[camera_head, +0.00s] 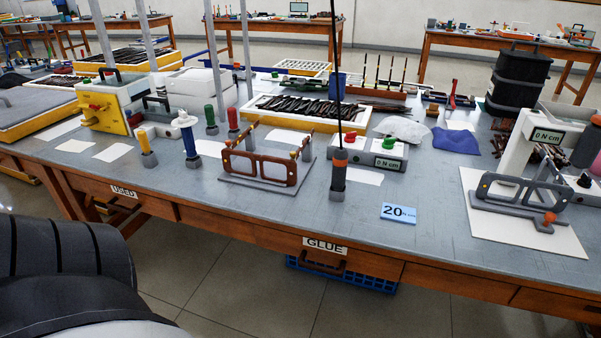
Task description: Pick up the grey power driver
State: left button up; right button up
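The grey power driver (338,176) stands upright near the front middle of the workbench. It is a dark grey cylinder with an orange band near its top, and a thin black cable rises from it out of the picture. Its lower end sits in a small grey base. Neither of my grippers is in view. A dark ribbed part, probably my own arm or body, fills the lower left corner.
Handled tools (189,140) stand farther left. The bench front near the card is clear.

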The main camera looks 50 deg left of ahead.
aim_at(340, 159)
jog(key=k, duration=0.3)
jog(key=u, duration=1.3)
